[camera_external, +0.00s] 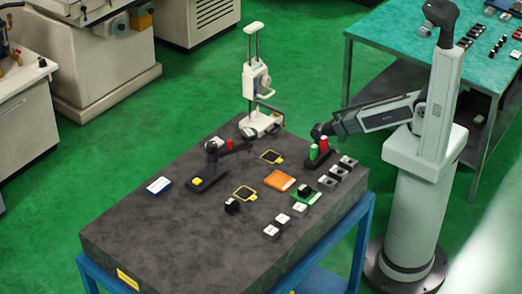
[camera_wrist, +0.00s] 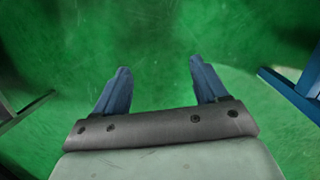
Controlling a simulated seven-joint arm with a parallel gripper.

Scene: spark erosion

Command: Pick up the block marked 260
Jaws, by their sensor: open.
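Several small blocks with light tops stand along the right side of the dark granite table in the external view. Three grey ones stand at the back, including a grey block (camera_external: 338,173), and three paler ones nearer the front, including a pale block (camera_external: 282,221). A black block (camera_external: 232,206) stands left of them; another black block (camera_external: 304,189) is at the green pad. Their markings are too small to read, so I cannot tell which is 260. In the wrist view my gripper (camera_wrist: 158,70) is open and empty, its blue-grey fingers apart over green floor.
The granite table (camera_external: 150,245) also holds an orange pad (camera_external: 280,181), yellow frames, red and green cylinders, a blue-white card (camera_external: 159,186) and a tall white height gauge (camera_external: 255,80). A teal bench (camera_external: 400,40) stands behind. The table's front left is clear.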

